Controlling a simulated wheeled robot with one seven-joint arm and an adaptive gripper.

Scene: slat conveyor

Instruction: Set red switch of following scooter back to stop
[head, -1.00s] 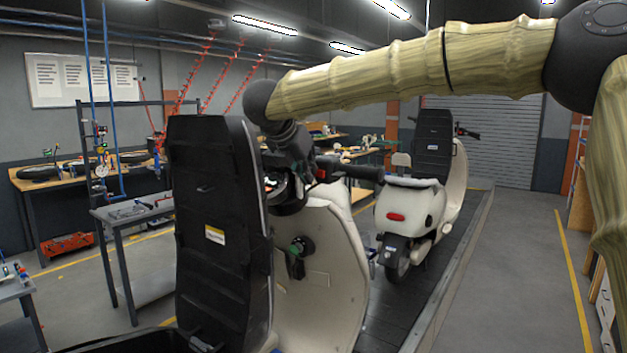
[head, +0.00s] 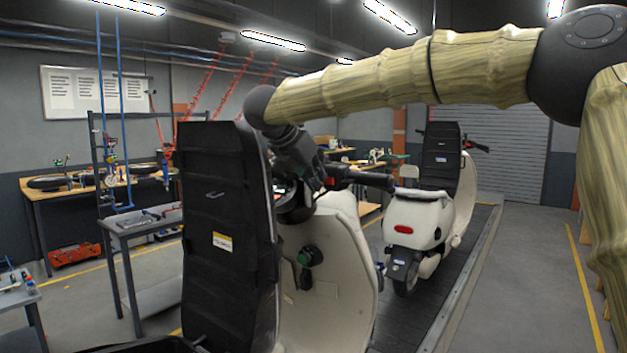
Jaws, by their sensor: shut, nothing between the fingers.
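The near cream scooter (head: 335,270) stands on the conveyor with its black seat panel (head: 225,215) raised toward me. Its right handlebar grip (head: 365,178) points to the right. My gripper (head: 318,192) is at the handlebar, just left of the grip, and looks shut with nothing held. A second cream scooter (head: 415,228) with a red tail light stands farther along the conveyor.
The dark slat conveyor (head: 440,272) runs away to the back, with a metal edge on its right. A grey work table (head: 140,226) stands at the left. A wooden bench with tyres (head: 60,190) is behind it. The floor right of the conveyor is clear.

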